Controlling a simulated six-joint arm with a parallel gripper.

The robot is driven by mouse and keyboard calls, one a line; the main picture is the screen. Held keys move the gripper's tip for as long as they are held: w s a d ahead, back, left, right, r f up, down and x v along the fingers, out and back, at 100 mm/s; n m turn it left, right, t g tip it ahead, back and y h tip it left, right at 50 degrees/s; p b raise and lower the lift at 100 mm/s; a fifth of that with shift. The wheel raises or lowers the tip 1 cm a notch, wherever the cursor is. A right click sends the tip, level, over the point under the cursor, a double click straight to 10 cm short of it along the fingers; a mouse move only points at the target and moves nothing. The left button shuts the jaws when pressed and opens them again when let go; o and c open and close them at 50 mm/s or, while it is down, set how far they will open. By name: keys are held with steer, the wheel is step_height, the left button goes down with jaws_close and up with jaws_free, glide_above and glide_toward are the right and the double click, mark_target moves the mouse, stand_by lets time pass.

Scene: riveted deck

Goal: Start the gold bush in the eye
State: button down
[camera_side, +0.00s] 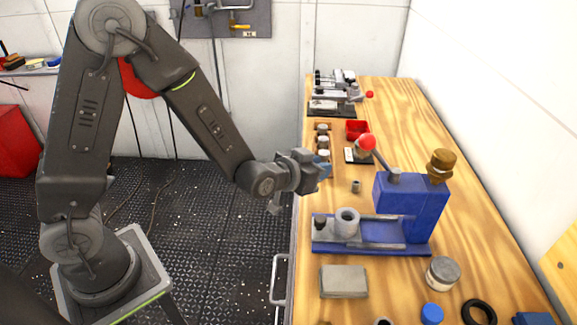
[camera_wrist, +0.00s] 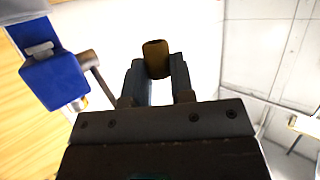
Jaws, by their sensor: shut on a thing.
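My gripper (camera_side: 318,166) is raised above the left edge of the wooden bench. In the wrist view its jaws (camera_wrist: 157,80) are shut on the gold bush (camera_wrist: 157,55), a short brownish-gold cylinder sticking out past the fingertips. I cannot make out the bush in the side view. A grey ring-shaped part with a round hole, which looks like the eye (camera_side: 347,222), sits on the bed of the blue press (camera_side: 410,205). The gripper is above and behind it, well apart. The press also shows in the wrist view (camera_wrist: 53,82); the eye does not.
The press has a red-knobbed lever (camera_side: 367,142) near my gripper. Several small cylinders stand in a wooden rack (camera_side: 322,140), near a red tray (camera_side: 357,129). A grey block (camera_side: 344,281), a round tin (camera_side: 442,272) and a black ring (camera_side: 479,312) lie in front.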

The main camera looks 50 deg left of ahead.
step_height(320, 180, up, 3)
glide_above(344, 220)
steer(key=a, duration=0.1)
steer(key=shift+w+d+f, duration=0.1)
steer(key=shift+f, duration=1)
steer(key=shift+w+d+f, duration=0.15)
steer(key=shift+f, duration=0.9)
steer(key=shift+w+d+f, duration=0.1)
steer(key=shift+f, duration=1)
steer(key=shift+f, duration=0.6)
steer(key=c, duration=0.9)
jaws_free()
steer(key=shift+f, duration=0.1)
steer(key=v, duration=0.7)
steer(key=shift+s+r, duration=0.2)
steer(key=shift+s, duration=0.05)
